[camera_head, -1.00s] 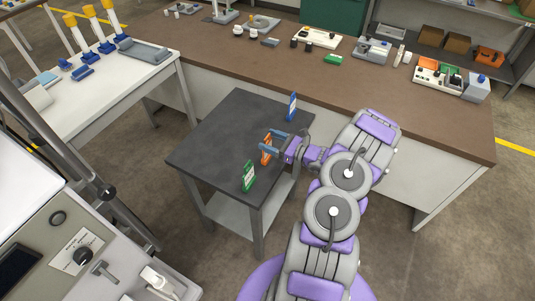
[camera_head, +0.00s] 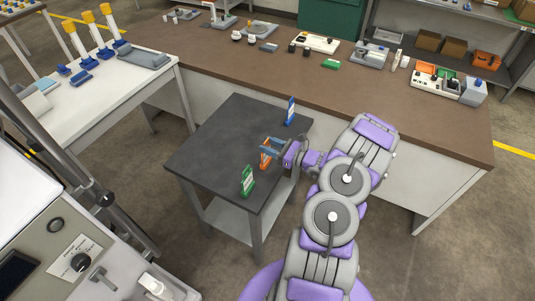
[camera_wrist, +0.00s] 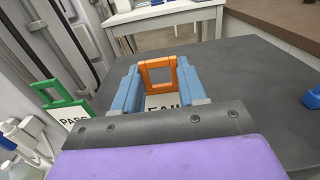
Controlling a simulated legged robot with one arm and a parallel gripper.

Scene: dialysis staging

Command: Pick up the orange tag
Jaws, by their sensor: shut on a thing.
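The orange tag (camera_head: 265,158) stands upright near the right side of the small dark table (camera_head: 215,130). In the wrist view the orange tag (camera_wrist: 159,72) shows an open frame at its top and a white panel with partly hidden lettering. My gripper (camera_head: 268,150) has its blue fingers on either side of the tag and is shut on it. The fingers also show in the wrist view (camera_wrist: 160,84). I cannot tell whether the tag's base touches the tabletop.
A green tag (camera_head: 247,181), reading PASS in the wrist view, stands at the table's front corner. A blue tag (camera_head: 290,111) stands at the back corner. The table's left half is clear. A long brown bench (camera_head: 400,120) runs behind, and a white bench (camera_head: 120,95) stands left.

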